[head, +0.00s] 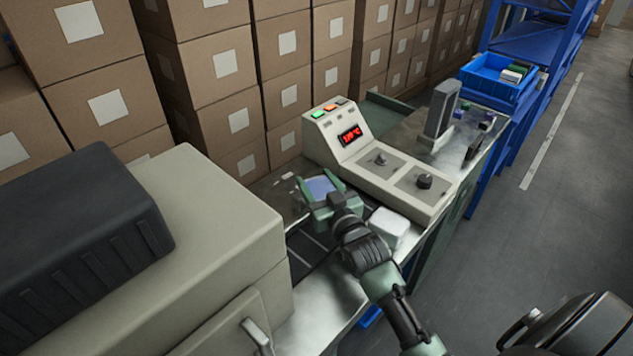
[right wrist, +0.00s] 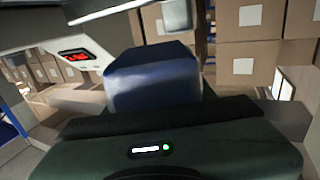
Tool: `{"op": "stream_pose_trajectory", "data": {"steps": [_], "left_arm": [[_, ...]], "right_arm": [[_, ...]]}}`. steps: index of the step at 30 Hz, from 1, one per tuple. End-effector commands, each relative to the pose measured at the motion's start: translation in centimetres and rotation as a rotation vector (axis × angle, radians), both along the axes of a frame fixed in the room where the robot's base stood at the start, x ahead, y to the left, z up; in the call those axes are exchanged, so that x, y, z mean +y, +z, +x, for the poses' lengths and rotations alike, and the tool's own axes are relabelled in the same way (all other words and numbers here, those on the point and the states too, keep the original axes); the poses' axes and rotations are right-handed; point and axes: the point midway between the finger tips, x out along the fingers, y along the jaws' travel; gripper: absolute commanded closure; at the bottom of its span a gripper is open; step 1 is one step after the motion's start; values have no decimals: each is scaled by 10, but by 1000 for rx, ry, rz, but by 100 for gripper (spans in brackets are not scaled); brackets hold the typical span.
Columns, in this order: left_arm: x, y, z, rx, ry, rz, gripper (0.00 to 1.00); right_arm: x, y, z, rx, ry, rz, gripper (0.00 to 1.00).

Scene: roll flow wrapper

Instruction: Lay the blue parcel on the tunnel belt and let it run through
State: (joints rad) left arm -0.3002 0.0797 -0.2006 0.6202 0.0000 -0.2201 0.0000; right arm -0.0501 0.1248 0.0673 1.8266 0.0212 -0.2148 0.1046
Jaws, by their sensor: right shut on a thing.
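The blue parcel (head: 321,187) is between the fingers of my right gripper (head: 322,200) in the head view. The right gripper is shut on it, over the belt area (head: 318,246) beside the tunnel housing. The blue parcel (right wrist: 153,80) also fills the middle of the right wrist view, just beyond the dark gripper body. The tunnel housing (head: 215,235) is the large beige body at the left, with a dark cover on top. I cannot tell whether the parcel touches the belt. My left gripper does not show.
A control panel (head: 375,165) with a red display and knobs stands behind and right of the gripper. A white block (head: 389,227) lies close to the right of my wrist. A blue bin (head: 495,84) is at the far right. Stacked cartons (head: 225,65) line the back.

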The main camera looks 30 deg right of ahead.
Motion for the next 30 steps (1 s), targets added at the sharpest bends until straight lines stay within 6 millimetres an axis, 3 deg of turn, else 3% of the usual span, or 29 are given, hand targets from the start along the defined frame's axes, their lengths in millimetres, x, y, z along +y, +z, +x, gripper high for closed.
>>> {"op": "stream_pose_trajectory", "data": {"steps": [16, 17, 18, 30], "left_arm": [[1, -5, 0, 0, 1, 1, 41], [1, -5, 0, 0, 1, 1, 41], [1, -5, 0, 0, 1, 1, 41], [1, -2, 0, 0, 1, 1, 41]], "right_arm": [[0, -11, 0, -2, 0, 0, 97], [0, -12, 0, 0, 0, 0, 37], [0, -12, 0, 0, 0, 0, 26], [0, -6, 0, -1, 0, 0, 24]]}}
